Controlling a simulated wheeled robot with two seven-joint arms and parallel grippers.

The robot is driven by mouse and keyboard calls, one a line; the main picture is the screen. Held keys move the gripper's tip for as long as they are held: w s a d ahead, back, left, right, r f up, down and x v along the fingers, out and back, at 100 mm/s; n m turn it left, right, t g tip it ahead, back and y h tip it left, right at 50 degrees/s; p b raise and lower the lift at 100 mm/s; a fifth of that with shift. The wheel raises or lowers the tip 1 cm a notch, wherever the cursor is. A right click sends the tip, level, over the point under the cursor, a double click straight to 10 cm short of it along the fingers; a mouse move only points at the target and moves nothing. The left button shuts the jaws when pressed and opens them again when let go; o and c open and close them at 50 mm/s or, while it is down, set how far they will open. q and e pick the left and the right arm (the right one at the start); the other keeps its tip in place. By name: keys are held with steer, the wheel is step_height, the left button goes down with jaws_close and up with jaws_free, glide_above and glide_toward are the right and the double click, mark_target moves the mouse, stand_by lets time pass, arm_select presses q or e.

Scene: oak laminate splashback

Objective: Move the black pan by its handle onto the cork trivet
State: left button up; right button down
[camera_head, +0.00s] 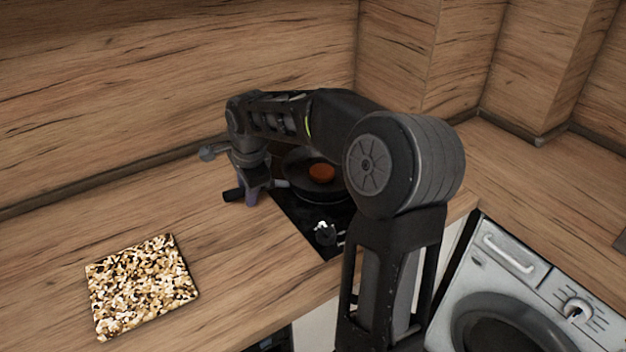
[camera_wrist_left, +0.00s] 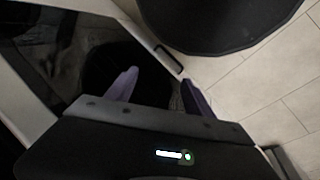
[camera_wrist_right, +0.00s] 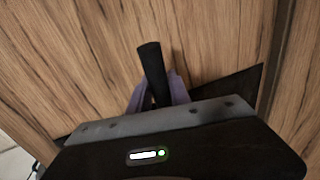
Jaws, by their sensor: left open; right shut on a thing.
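The black pan (camera_head: 300,163) sits on the dark hob, partly hidden behind my right arm, with a round orange-brown item (camera_head: 321,172) in it. Its handle (camera_head: 233,195) points left over the worktop. My right gripper (camera_head: 250,197) is shut on the handle, and in the right wrist view the black handle (camera_wrist_right: 151,62) stands out between the purple fingers (camera_wrist_right: 158,93). The cork trivet (camera_head: 142,287), a speckled square, lies flat on the worktop at the lower left, clear of the pan. My left gripper (camera_wrist_left: 160,88) is open and empty in the left wrist view, above the floor beside the units.
The dark hob (camera_head: 310,222) is set into the wooden worktop (camera_head: 226,262). Bare worktop lies between the pan handle and the trivet. A wooden splashback (camera_head: 150,80) rises behind. A white washing machine (camera_head: 520,295) stands at the lower right.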

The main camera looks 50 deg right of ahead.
steer(key=shift+r+p, duration=1.6)
steer(key=shift+r, duration=0.85)
steer(key=shift+d+r, duration=0.1)
